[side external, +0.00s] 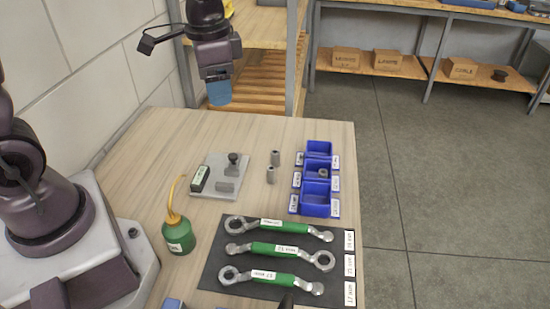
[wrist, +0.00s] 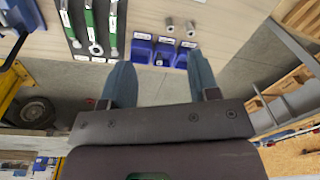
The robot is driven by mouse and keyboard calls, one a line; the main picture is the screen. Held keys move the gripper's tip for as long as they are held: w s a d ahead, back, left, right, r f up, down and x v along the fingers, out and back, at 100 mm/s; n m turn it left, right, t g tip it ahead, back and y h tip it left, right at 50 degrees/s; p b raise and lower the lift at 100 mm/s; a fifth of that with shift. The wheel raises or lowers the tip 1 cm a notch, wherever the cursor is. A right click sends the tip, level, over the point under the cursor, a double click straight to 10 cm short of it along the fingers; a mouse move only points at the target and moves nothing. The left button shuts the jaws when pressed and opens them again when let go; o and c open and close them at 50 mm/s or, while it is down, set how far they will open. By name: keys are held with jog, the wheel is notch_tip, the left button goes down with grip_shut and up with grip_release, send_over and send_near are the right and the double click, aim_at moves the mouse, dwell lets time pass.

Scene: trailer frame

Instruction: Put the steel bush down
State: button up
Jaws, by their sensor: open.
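Two small grey steel bushes stand upright on the bare wood, the far one (side external: 275,158) and the near one (side external: 270,175), left of the blue bins. Another small grey ring-shaped piece (side external: 322,173) sits in the middle bin of the blue bin row (side external: 316,201). My gripper (side external: 218,98) is high above the far left end of the bench, well away from all of these. In the wrist view my gripper (wrist: 160,68) has its blue fingers wide apart with nothing between them. The two standing bushes show there too, the left one (wrist: 169,27) and the right one (wrist: 191,29).
A grey fixture plate (side external: 218,187) with a black knob lies left of the bushes. A green oil can (side external: 178,234) stands at the near left. Green-handled wrenches (side external: 281,250) lie on a dark mat (side external: 217,262). The wood behind the bushes is clear.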

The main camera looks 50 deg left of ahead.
jog(key=w+a+f+m+g, duration=0.2)
jog(key=w+f+m, duration=0.7)
jog(key=w+f, duration=0.15)
jog(key=m+t, duration=0.1)
jog(key=m, duration=1)
send_over(275, 152)
jog(key=shift+h, duration=0.3)
jog(key=f, duration=0.9)
jog(key=shift+w+d+f, duration=0.2)
jog(key=shift+w+d, duration=0.05)
jog(key=shift+w, duration=0.05)
jog(key=shift+s+a+f, duration=0.15)
jog(key=shift+f, duration=1.2)
jog(key=shift+s+a+f, duration=0.1)
jog(key=shift+f, duration=1.25)
grip_shut()
